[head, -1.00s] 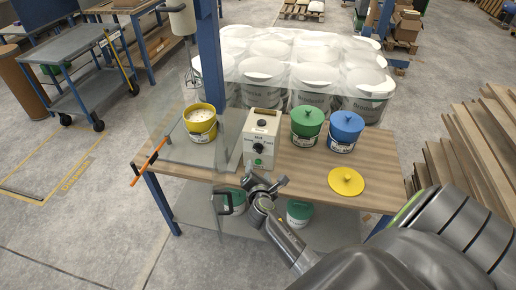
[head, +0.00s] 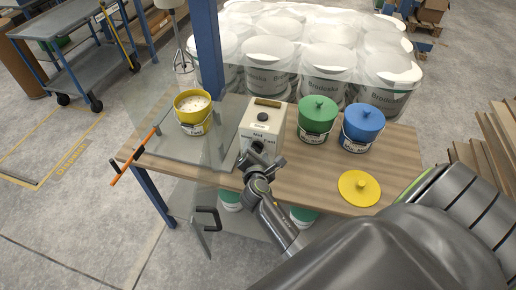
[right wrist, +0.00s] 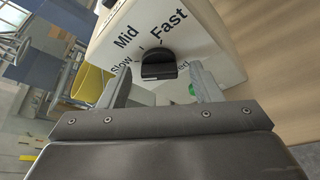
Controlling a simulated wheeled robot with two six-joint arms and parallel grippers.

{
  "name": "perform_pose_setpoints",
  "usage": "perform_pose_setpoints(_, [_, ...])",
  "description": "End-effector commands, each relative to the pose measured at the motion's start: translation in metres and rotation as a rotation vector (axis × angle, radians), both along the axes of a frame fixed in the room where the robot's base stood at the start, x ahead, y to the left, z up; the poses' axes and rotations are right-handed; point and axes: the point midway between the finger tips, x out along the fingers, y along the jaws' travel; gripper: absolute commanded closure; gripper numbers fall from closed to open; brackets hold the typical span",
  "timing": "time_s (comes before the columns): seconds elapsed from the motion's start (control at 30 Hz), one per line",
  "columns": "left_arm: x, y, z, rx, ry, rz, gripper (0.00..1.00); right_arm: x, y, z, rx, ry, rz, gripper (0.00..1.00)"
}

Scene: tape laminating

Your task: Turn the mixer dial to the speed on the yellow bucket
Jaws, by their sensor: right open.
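The mixer control box (head: 262,122) stands on the wooden table, its front towards me. Its black dial (right wrist: 158,64) shows in the right wrist view, with the words Slow, Mid and Fast around it; I cannot tell which its pointer marks. My right gripper (head: 262,160) is open in front of the box; in the right wrist view its fingers (right wrist: 161,86) stand either side of the dial, apart from it. My left gripper is out of view.
A clear panel (head: 217,140) stands between bucket and box. Lidded green (head: 317,117) and blue (head: 361,127) buckets stand right of the box, with a yellow lid (head: 359,187) nearer. An orange-handled bar (head: 136,157) is at the table's left edge.

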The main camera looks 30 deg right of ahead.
Motion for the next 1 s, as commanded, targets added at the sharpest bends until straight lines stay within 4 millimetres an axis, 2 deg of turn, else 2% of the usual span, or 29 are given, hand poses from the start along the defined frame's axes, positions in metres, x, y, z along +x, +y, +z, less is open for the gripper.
perform_pose_setpoints(0.27, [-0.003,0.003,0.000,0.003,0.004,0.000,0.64,0.000,0.000,0.000,0.000,0.000,0.000,0.42])
perform_pose_setpoints(0.6, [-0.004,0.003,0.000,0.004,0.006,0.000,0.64,0.000,0.000,0.000,0.000,0.000,0.000,0.85])
perform_pose_setpoints(0.63, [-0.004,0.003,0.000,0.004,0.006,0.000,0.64,0.000,0.000,0.000,-0.001,0.001,0.000,0.86])
perform_pose_setpoints(1.0, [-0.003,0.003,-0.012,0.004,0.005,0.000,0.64,-0.001,-0.001,-0.004,0.046,-0.055,0.000,0.86])
